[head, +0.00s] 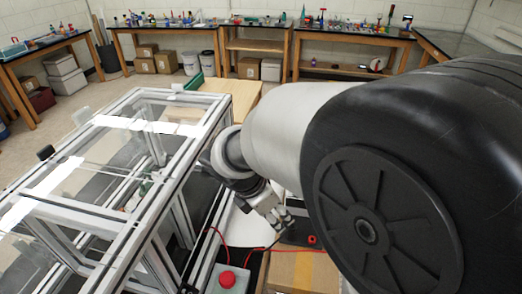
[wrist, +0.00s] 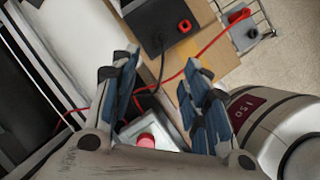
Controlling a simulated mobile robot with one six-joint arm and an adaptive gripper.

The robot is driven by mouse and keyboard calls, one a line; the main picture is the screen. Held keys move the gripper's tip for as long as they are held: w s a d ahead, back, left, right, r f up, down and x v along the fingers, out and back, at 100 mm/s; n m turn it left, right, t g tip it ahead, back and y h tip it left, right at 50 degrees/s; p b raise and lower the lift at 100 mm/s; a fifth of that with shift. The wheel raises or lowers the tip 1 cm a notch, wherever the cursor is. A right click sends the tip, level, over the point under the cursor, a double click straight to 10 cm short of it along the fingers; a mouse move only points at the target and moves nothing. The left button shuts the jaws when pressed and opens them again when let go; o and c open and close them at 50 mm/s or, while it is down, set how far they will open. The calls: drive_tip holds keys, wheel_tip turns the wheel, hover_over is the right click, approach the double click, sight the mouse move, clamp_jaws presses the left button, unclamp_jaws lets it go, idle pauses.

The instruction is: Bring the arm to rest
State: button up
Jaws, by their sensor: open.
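My gripper (head: 270,208) hangs at the end of my bent arm, just right of the extrusion frame (head: 178,165) in the head view. In the wrist view my gripper (wrist: 160,95) has its two blue-padded fingers spread apart, with nothing held between them. Beyond the fingers the wrist view shows a black box with a red-rimmed socket (wrist: 184,26), a red cable (wrist: 205,48) and a grey box with a red button (wrist: 146,140). My large black and grey arm joint covers the right side of the head view.
The grey box with the red button (head: 227,279) sits low in front of my gripper. Workbenches (head: 260,30) with tools line the far walls. Open floor lies between them and the frame.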

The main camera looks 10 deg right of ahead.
drive_tip(key=s+d+r+m+t+y, duration=0.1)
drive_tip(key=s+d+r+m+y, duration=0.1)
drive_tip(key=s+m, duration=0.7)
drive_tip(key=s+d+r+m+t+y, duration=0.1)
drive_tip(key=s+d+r+m, duration=0.3)
drive_tip(key=m, duration=1)
drive_tip(key=s+r+y, duration=0.1)
drive_tip(key=s+r, duration=0.2)
drive_tip(key=s, duration=0.2)
drive_tip(key=shift+s, duration=0.25)
drive_tip(key=shift+r, duration=0.1)
